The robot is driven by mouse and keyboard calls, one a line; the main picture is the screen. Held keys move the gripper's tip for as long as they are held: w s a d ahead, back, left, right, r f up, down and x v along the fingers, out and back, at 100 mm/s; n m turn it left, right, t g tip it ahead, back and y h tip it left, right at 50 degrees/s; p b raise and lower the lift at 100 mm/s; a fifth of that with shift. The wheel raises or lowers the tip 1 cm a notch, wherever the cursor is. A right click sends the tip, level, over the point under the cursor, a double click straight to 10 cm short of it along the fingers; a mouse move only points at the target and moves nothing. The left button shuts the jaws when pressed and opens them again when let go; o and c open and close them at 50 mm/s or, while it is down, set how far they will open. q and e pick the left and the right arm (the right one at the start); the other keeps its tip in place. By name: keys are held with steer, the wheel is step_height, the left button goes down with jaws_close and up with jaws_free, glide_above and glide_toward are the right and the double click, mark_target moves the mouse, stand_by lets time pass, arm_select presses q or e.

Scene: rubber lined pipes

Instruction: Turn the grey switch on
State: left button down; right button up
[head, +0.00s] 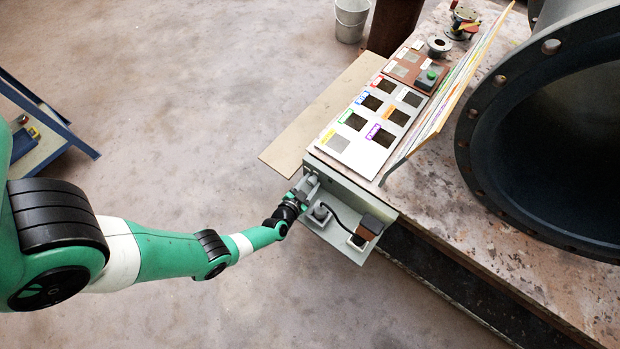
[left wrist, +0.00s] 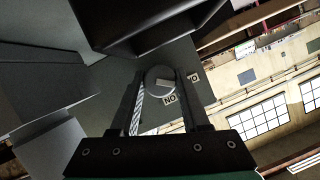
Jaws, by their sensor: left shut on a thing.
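The grey switch shows in the left wrist view as a round grey knob (left wrist: 161,76) with a raised bar across it, on a dark grey panel. In the head view my left gripper (head: 302,196) is at the left end of the grey control box (head: 345,245), and the wrist largely hides the switch there. My right gripper is in neither view.
A large dark pipe (head: 560,140) stands at right. The floor at left is mostly clear.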

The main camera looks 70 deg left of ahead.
arm_select(q)
steer(key=shift+f, duration=0.1)
steer(key=shift+c, duration=1.9)
jaws_free()
steer(key=shift+s+d+r+p, duration=0.15)
steer(key=shift+r+p, duration=0.1)
steer(key=shift+p, duration=0.05)
steer(key=p+v, duration=0.6)
steer(key=v, duration=0.5)
steer(key=shift+s+p, duration=0.15)
steer(key=shift+p, duration=0.2)
steer(key=shift+f, duration=0.1)
